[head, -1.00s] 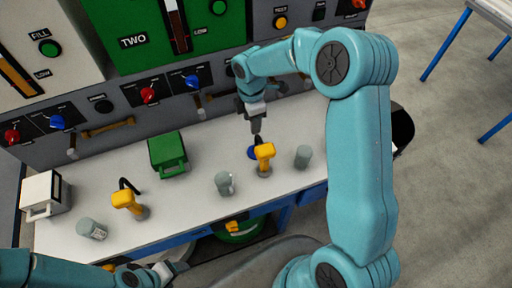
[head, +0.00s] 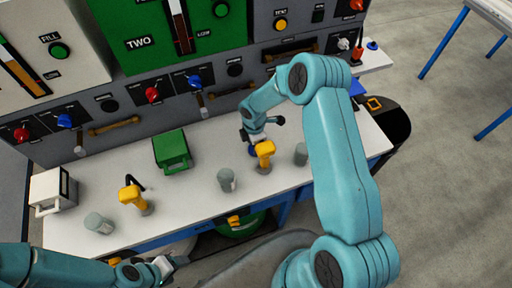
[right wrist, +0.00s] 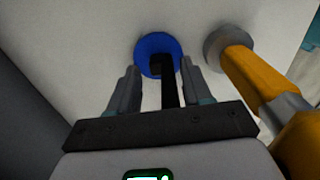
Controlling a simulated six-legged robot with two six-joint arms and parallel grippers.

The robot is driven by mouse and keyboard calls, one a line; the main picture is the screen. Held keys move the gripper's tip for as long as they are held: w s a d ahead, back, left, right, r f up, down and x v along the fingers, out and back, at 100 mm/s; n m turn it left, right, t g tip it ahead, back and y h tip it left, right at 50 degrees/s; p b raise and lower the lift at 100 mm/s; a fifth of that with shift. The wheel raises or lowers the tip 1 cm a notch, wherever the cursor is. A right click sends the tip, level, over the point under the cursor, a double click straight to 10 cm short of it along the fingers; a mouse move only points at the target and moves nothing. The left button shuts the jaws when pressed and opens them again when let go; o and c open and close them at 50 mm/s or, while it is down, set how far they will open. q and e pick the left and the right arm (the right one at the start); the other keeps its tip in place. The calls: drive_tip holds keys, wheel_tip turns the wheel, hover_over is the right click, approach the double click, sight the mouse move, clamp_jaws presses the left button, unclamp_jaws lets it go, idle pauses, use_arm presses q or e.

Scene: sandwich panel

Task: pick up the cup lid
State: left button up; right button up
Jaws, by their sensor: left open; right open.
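A round blue disc (head: 253,151) with a dark stem, which looks like the cup lid, lies on the white counter (head: 193,207) behind a yellow tap-like fixture (head: 265,154). In the right wrist view the blue disc (right wrist: 147,45) is just beyond the fingertips, and the dark stem (right wrist: 169,92) stands between the fingers. My right gripper (right wrist: 160,82) is open and empty above the counter. The head view mostly hides its fingers. My left gripper (head: 178,263) is open near the counter's front edge, holding nothing visible.
Grey cups stand on the counter: one (head: 226,181) at the middle, one (head: 301,154) at right, one (head: 98,224) at left. Another yellow fixture (head: 133,198), a green box (head: 171,151) and a white box (head: 51,190) stand there too. The control panel rises behind.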

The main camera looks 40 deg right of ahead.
drive_tip(key=shift+s+r, duration=0.1)
drive_tip(key=shift+w+d+f, duration=0.1)
drive_tip(key=shift+w+f, duration=0.1)
clamp_jaws()
drive_tip(key=shift+s+r, duration=0.1)
drive_tip(key=shift+r, duration=0.4)
wheel_tip(320, 180, up, 18)
drive_tip(key=b, duration=0.3)
drive_tip(key=s+a+m, duration=0.3)
drive_tip(key=a+m, duration=0.7)
drive_tip(key=m, duration=0.5)
drive_tip(key=shift+a+r+m, duration=0.3)
drive_tip(key=shift+r, duration=0.05)
